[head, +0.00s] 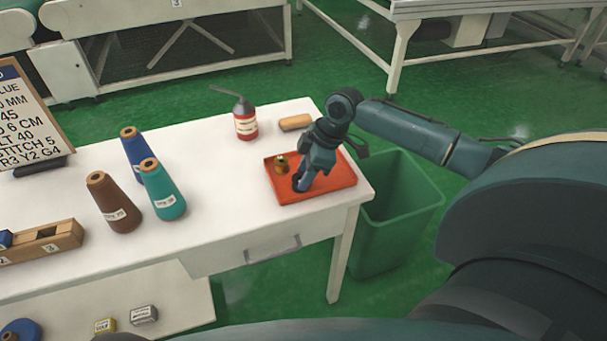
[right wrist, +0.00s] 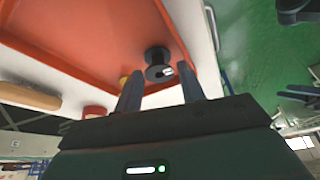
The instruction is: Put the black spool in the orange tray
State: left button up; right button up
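The black spool (right wrist: 158,65) shows in the right wrist view, with a small white label, against the orange tray (right wrist: 95,40). It is between and just beyond my right gripper's fingertips (right wrist: 158,80), with gaps on both sides. The fingers are apart. In the head view my right gripper (head: 303,184) reaches down over the orange tray (head: 325,187) near the table's right end, and I cannot make out the black spool there. My left gripper is not in view.
A small brass-coloured item (head: 281,163) is in the tray, left of my gripper. Brown (head: 113,203), teal (head: 163,190) and blue (head: 135,150) cones stand left. A green bin (head: 398,215) is beside the table.

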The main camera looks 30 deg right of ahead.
pick_arm(q)
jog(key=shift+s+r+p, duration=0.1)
jog(key=shift+p, duration=0.2)
pick_arm(e)
jog(key=v, duration=1.1)
